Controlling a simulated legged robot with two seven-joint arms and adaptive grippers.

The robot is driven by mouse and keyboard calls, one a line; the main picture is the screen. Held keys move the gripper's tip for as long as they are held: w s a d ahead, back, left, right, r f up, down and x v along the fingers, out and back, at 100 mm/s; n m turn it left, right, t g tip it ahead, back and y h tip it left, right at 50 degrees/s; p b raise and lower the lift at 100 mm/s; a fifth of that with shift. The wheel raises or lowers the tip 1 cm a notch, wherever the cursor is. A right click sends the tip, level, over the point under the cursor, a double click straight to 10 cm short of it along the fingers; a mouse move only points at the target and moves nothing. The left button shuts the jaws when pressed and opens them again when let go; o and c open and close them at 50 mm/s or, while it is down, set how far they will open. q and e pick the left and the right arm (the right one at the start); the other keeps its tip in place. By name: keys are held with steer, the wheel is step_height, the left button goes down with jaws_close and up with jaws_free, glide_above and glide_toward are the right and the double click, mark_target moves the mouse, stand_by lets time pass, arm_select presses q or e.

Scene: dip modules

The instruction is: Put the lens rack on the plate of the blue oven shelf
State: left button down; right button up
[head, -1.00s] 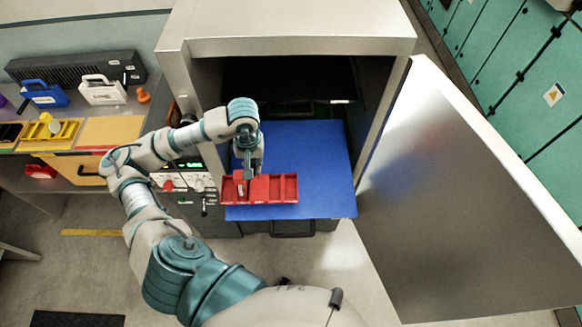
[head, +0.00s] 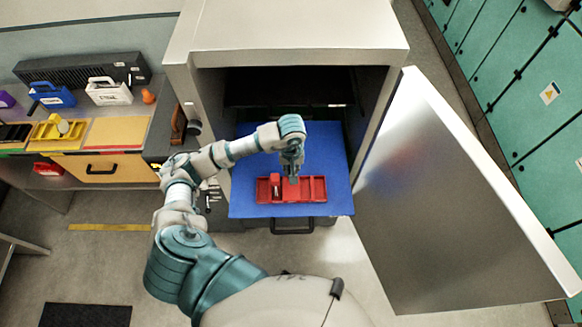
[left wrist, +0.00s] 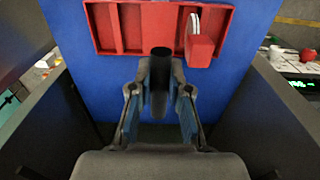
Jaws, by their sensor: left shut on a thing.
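The lens rack (head: 312,189) is a red tray with several compartments, and one holds a red block with a pale disc (left wrist: 194,38). It is over the front part of the blue oven shelf plate (head: 245,150). I cannot tell whether it touches the plate. My left gripper (head: 291,178) comes down from above and is shut on the rack at its middle. In the left wrist view the rack (left wrist: 140,28) spans the top, with the gripper fingers (left wrist: 160,85) closed below it and blue plate around. My right gripper is out of view.
The oven (head: 290,35) is open, its metal door (head: 440,210) swung out to the right. A bench at left holds a blue carrier (head: 52,95), a white carrier (head: 108,91) and a yellow tray (head: 57,131). The plate is bare behind and beside the rack.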

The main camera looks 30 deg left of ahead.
arm_select(q)
steer(key=c, duration=1.3)
jaws_free()
steer(key=shift+d, duration=0.15)
steer(key=shift+o, duration=0.9)
steer(key=shift+r, duration=0.1)
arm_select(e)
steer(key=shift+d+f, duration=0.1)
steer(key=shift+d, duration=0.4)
arm_select(q)
step_height(320, 180, up, 12)
steer(key=b, duration=0.2)
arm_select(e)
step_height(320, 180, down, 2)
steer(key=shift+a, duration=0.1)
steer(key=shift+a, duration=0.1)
